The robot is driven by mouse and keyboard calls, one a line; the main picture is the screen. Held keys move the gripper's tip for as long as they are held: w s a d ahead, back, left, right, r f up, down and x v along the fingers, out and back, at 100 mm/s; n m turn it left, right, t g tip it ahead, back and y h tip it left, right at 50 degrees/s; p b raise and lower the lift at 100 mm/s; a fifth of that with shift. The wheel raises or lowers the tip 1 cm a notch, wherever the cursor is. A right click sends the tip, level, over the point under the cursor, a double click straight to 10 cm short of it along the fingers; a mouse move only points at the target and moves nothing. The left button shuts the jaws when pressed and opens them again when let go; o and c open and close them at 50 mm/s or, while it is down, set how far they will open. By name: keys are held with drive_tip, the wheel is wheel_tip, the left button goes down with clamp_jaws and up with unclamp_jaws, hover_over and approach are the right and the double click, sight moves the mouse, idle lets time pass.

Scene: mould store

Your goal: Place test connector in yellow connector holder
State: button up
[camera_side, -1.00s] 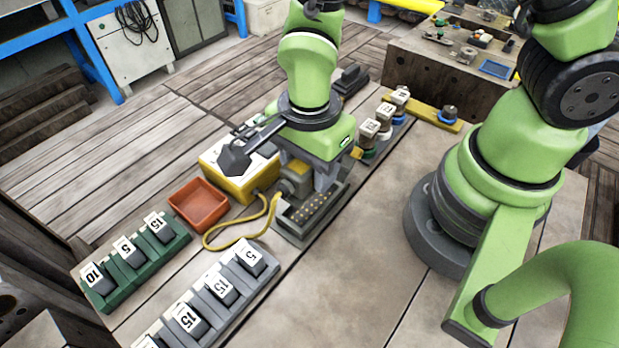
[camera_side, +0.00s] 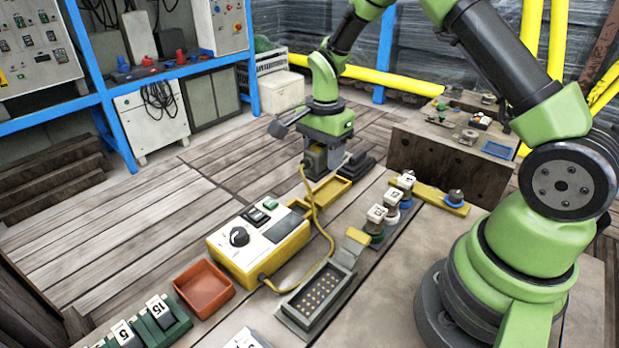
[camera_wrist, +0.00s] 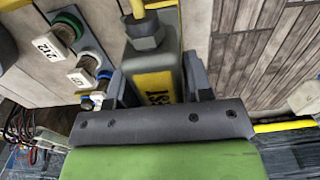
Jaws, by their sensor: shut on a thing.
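The test connector, a grey block with a yellow label, is held between my gripper's fingers (camera_side: 325,163). In the wrist view the connector (camera_wrist: 153,62) sits between both fingers (camera_wrist: 158,84), with its yellow cable leaving at the top. The yellow connector holder (camera_side: 336,194) is a shallow open yellow tray on the bench. My gripper and the connector are just above or at its far left end in the side view. I cannot tell whether the connector touches it. The cable (camera_side: 322,232) runs back to the yellow test box (camera_side: 222,248).
A grey socket with rows of pins (camera_side: 318,297) lies open in front. Several numbered capped pieces (camera_side: 376,215) stand to the right of the cable. A red tray (camera_side: 204,290) and green rack (camera_side: 150,330) are at front left. A dark block (camera_side: 357,163) lies right of the gripper.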

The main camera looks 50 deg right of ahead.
drive_tip(key=shift+w+d+f, duration=0.1)
drive_tip(key=shift+d+f, duration=0.05)
drive_tip(key=shift+d, duration=0.45)
drive_tip(key=shift+w+d+f, duration=0.1)
drive_tip(key=shift+d, duration=0.5)
drive_tip(key=shift+f, duration=2.7)
drive_tip(key=shift+f, duration=0.75)
drive_tip(key=o, duration=1.5)
drive_tip(key=shift+o, duration=0.2)
drive_tip(key=shift+r, duration=3.75)
